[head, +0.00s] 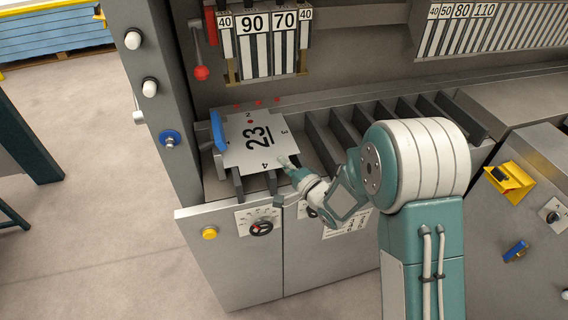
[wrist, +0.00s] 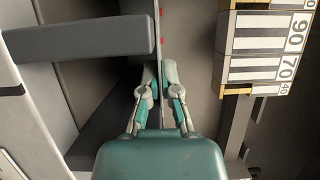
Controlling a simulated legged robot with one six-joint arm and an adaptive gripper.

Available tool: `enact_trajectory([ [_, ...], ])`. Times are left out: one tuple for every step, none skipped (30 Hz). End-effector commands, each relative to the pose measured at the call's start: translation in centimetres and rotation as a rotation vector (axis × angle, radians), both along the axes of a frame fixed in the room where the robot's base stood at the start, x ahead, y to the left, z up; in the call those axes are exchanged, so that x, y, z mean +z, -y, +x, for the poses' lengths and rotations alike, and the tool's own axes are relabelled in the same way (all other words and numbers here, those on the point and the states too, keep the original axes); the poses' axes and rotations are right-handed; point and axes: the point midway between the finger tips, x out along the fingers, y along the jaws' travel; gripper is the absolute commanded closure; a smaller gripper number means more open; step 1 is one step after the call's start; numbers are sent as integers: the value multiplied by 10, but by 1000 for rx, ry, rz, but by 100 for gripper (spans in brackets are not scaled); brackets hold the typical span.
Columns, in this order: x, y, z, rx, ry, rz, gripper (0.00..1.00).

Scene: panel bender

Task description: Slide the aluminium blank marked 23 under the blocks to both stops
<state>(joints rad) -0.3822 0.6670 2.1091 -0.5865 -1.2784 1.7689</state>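The aluminium blank (head: 240,150), a flat plate marked 23, lies on the dark slats at the left of the machine in the head view. Its left edge is beside a blue stop (head: 218,131); I cannot tell whether they touch. Its far edge is near red marks (head: 258,102) at the foot of the machine. The numbered blocks (head: 252,48) hang above and behind it; they also show in the wrist view (wrist: 265,50). My gripper (head: 287,163) is at the blank's right front edge. In the wrist view its fingers (wrist: 160,70) are nearly together, with the blank edge-on between them.
Open slats (head: 350,128) with gaps run to the right of the blank. A lever with a red knob (head: 201,73) hangs left of the blocks. A grey post (head: 160,90) with white knobs stands at the left. More numbered blocks (head: 490,35) are at upper right.

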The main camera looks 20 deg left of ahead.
Motion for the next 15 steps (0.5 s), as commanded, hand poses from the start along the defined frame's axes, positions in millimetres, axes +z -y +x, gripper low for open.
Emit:
enact_trajectory([
  [1, -2, -1, 4, 2, 1, 100],
  [1, -2, -1, 4, 2, 1, 100],
  [1, -2, -1, 4, 2, 1, 100],
  [1, -3, -2, 5, 2, 1, 100],
  [1, -3, -2, 4, 2, 1, 88],
  [1, -3, -2, 5, 2, 1, 70],
  [1, -3, -2, 5, 2, 1, 57],
  [1, -3, -2, 5, 2, 1, 51],
  [1, -3, -2, 5, 2, 1, 51],
  [1, -3, -1, 4, 2, 1, 51],
  [1, -3, -1, 4, 2, 1, 51],
  [1, -2, -1, 4, 2, 1, 51],
  [1, -3, -1, 4, 2, 1, 51],
  [1, -2, -1, 4, 2, 1, 51],
  [1, -2, -1, 4, 2, 1, 51],
])
